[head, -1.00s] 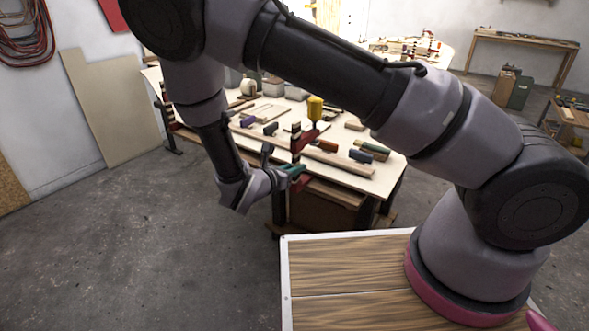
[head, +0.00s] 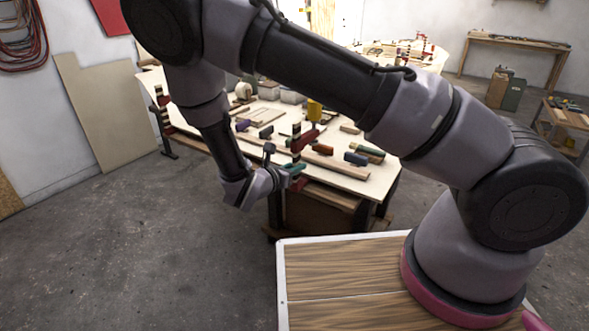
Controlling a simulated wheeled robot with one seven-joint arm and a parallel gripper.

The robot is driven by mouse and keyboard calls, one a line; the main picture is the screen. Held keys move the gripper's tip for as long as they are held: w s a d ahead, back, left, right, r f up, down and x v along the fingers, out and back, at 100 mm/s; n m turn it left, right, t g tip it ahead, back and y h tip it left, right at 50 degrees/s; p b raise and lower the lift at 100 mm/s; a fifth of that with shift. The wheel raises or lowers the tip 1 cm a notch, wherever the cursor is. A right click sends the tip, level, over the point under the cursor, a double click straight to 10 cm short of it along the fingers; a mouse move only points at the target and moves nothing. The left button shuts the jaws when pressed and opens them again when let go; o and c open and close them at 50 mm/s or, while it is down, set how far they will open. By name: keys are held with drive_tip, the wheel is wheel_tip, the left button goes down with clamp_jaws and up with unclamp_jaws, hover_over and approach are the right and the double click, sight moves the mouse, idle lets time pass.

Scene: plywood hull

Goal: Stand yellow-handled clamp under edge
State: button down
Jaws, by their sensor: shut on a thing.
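The yellow-handled clamp (head: 304,140) stands roughly upright at the near long edge of the workbench (head: 345,182). Its yellow handle (head: 314,110) is at the top, with a red jaw below it and a dark striped bar running down in front of the bench edge. My gripper (head: 284,174) is shut on the clamp low on its bar, from the left, out in front of the bench. A greenish part shows at the grip. The clamp's lower end is partly hidden, and I cannot tell whether its jaws touch the bench top.
Several small coloured-handled tools, such as an orange one (head: 322,149) and a blue one (head: 356,158), lie on the bench near the clamp. Another clamp (head: 161,100) stands at the bench's left end. The concrete floor (head: 150,240) left of my arm is clear.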

drive_tip(key=shift+r+x, duration=0.15)
drive_tip(key=shift+x, duration=0.45)
drive_tip(key=shift+r+x, duration=0.15)
drive_tip(key=shift+x, duration=0.45)
drive_tip(key=shift+d, duration=0.1)
drive_tip(key=c, duration=0.8)
unclamp_jaws()
